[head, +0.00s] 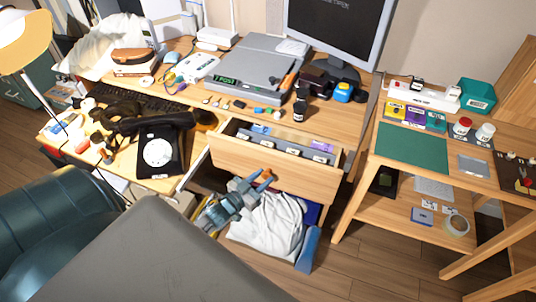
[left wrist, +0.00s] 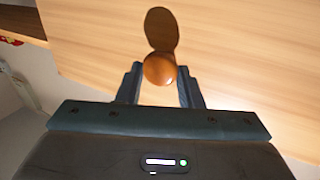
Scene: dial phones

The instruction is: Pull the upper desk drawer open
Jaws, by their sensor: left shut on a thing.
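The upper desk drawer (head: 320,182) stands pulled out from under the desk top in the head view, with its inside showing. Its wooden front also fills much of the left wrist view (left wrist: 250,60). A round brown knob (left wrist: 159,69) sits on that front, with a dark shadow above it. My left gripper (head: 264,179) is at the drawer front in the head view. In the left wrist view its two fingers (left wrist: 160,80) stand on either side of the knob, shut on it. My right gripper is in neither view.
The drawer holds a grey divided tray (head: 285,147) and a purple item (head: 322,146). A white bag (head: 268,228) lies below the drawer. A black dial phone (head: 160,150) is on the desk's left part. A wooden side table (head: 372,165) stands close on the right.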

